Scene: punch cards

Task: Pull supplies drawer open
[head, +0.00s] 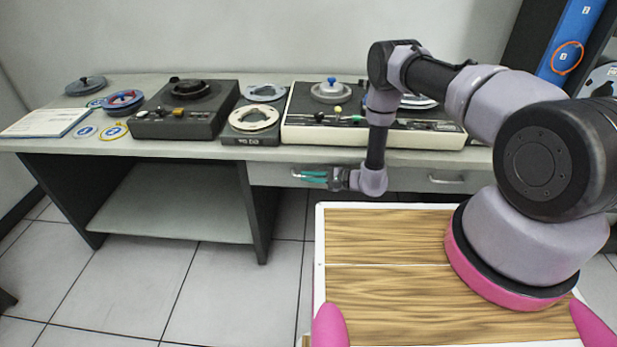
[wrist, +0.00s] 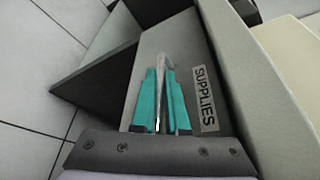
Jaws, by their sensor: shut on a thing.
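The supplies drawer (head: 265,173) is a grey front under the desk, left of my gripper in the head view. In the wrist view its front (wrist: 190,45) carries a white label (wrist: 205,98) reading SUPPLIES. My gripper (head: 301,176) has teal fingers and reaches the drawer front from the right. In the wrist view my gripper (wrist: 163,75) is shut on the drawer's pale metal handle (wrist: 162,61), which shows between the fingertips. Much of the handle is hidden by the fingers. The drawer looks about flush with the desk; I cannot tell any small gap.
The desk top (head: 60,150) holds tape machines (head: 186,110), reels (head: 123,100) and a paper stack (head: 45,123). Another drawer handle (head: 447,180) is at the right. The desk's dark leg panel (head: 262,215) stands below left of my gripper. Tiled floor (head: 190,290) is clear at the left.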

